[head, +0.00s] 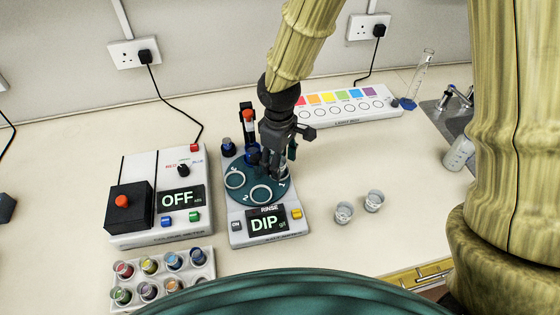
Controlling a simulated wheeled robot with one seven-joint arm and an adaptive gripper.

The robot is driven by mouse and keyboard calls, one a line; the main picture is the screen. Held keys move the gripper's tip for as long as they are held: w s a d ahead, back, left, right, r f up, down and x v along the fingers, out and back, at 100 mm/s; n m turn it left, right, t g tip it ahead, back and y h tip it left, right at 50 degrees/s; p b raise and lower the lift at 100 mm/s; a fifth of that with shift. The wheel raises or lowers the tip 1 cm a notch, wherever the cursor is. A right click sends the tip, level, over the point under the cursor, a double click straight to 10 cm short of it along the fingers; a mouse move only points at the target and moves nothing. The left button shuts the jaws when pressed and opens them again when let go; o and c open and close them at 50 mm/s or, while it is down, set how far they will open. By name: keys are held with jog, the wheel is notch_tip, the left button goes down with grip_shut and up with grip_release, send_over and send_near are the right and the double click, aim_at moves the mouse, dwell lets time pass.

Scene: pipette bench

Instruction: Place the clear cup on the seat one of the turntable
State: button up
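The teal turntable (250,199) sits on a white device at the middle of the bench. Ring-marked seats show on its near and left sides, and the number 1 is at its right side. My gripper (279,168) is low over the turntable's right far part, by seat one. A small pale, glassy patch (292,151) shows beside its fingers; it may be a clear cup, mostly hidden. I cannot tell whether the fingers are shut on it. Two other clear cups, one nearer (344,213) and one farther right (374,201), stand upright on the bench right of the device.
The device's display reads DIP. A colorimeter (160,197) reading OFF stands at left, with a rack (193,282) of coloured cups in front. Behind the turntable is an orange-topped dark post (249,117). A coloured strip box (340,108) and sink (440,118) lie right. Bench around the clear cups is free.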

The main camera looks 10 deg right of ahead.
notch_tip(320, 180, up, 12)
jog(key=b, duration=0.1)
jog(key=shift+f, duration=0.25)
